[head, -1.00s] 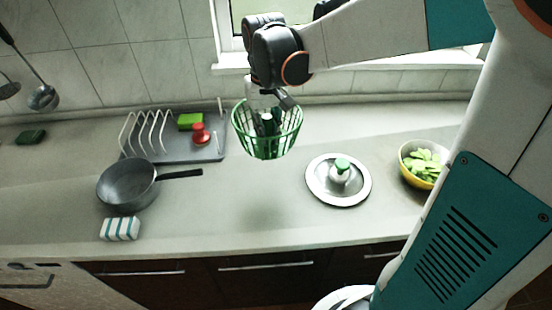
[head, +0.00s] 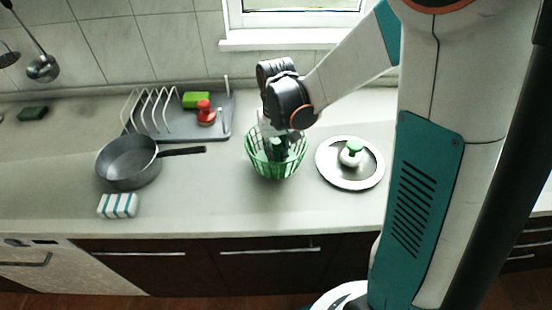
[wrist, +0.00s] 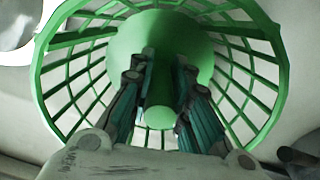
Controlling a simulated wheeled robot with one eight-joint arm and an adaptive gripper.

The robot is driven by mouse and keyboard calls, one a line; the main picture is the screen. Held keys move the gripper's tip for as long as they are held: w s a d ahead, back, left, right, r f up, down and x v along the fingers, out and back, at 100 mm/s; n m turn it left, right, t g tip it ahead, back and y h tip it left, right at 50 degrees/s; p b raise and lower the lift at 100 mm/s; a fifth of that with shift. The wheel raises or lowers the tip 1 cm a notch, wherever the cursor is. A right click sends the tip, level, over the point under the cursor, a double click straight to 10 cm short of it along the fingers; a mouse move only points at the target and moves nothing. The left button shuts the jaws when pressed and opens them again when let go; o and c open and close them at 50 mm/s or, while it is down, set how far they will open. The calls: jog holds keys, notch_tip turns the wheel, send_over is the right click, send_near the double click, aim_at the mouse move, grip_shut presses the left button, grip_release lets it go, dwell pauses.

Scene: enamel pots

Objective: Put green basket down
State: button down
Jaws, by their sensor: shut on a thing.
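The green basket (head: 262,168) is an open slatted bowl, upright, between the dish rack and the round metal lid. It is on or just above the counter; I cannot tell whether its base touches. My gripper (head: 276,145) points down inside the basket. In the wrist view, the basket's slatted wall (wrist: 262,90) surrounds the fingers, and my gripper (wrist: 160,100) is shut on a green post in the middle of the basket. The wrist and fingers hide part of the basket's rim and inside.
The metal lid (head: 335,178) with a green knob lies close to the right. A grey dish rack (head: 180,125) with a green sponge and a red-topped thing stands at the back left. A dark pan (head: 125,165) and striped sponge (head: 118,206) are left. Counter in front is clear.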

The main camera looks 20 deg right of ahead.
jog(key=shift+f, duration=0.85)
jog(key=shift+f+b, duration=0.2)
jog(key=shift+b, duration=0.1)
jog(key=c, duration=1.5)
grip_release()
jog(key=shift+r, duration=0.1)
